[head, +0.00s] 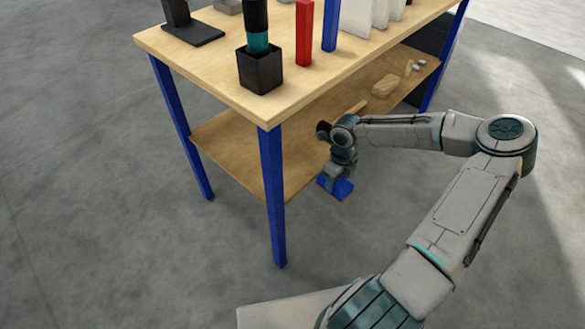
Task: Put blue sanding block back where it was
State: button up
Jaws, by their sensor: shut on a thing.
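The blue sanding block (341,190) is at the lower end of my gripper (338,178). My gripper is shut on it, and the fingertips are small and partly hidden by the wrist. The block shows in front of the long side of the workbench, near the edge of its lower wooden shelf (235,150). I cannot tell how high the block is above the floor or whether it touches the shelf.
The workbench top (185,65) holds a black square holder (260,70), a red post (304,35), a blue post (330,25) and pale upright panels (362,15). A blue leg (272,195) stands left of my gripper. Wooden pieces (385,85) lie on the lower shelf. The grey floor is clear.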

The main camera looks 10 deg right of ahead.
jog(key=shift+w+d+f, duration=0.2)
jog(key=shift+w, duration=0.05)
jog(key=shift+w+a+n, duration=0.15)
jog(key=shift+w+n, duration=0.15)
jog(key=shift+w, duration=0.05)
jog(key=w+a+b, duration=0.1)
jog(key=w+a, duration=0.2)
jog(key=w, duration=0.1)
jog(key=w+a+b, duration=0.1)
jog(key=w+a, duration=0.2)
jog(key=w, duration=0.2)
jog(key=w+a+b, duration=0.1)
jog(key=w+a, duration=0.3)
jog(key=shift+w, duration=0.4)
jog(key=shift+f+b, duration=0.95)
jog(key=shift+f, duration=0.7)
jog(key=shift+f, duration=0.2)
jog(key=o, duration=1)
jog(key=shift+o, duration=0.2)
jog(key=shift+r, duration=0.2)
